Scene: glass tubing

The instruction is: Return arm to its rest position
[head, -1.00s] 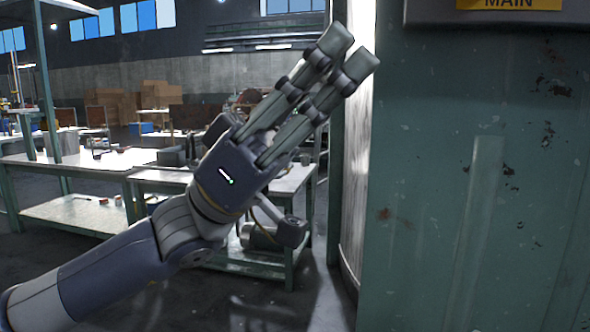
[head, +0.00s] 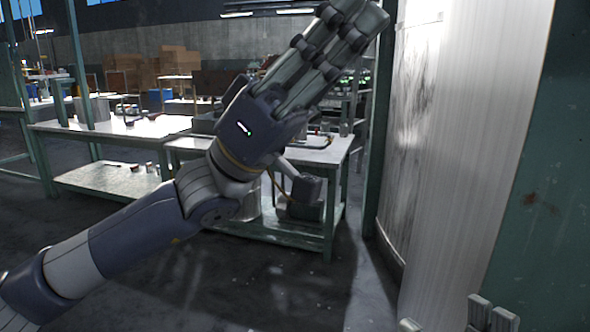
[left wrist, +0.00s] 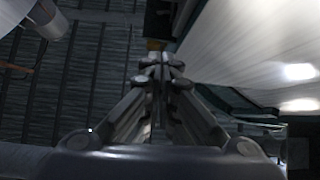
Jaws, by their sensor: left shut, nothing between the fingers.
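My left gripper (head: 352,18) is raised on my left arm (head: 165,225), which reaches in from the lower left of the head view. Its fingers are shut with nothing between them and point up and right, near the top edge. In the left wrist view the fingers (left wrist: 160,65) come together in the middle, empty. Pale grey tips (head: 490,314) at the bottom right edge look like part of my right gripper. Most of it is cut off.
A pale streaked panel (head: 475,150) and a green metal surface (head: 550,200) stand close on the right. A workbench (head: 345,150) stands behind my left arm, with another bench (head: 60,128) at left. Boxes (head: 180,62) are stacked far back. The floor (head: 290,285) below is clear.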

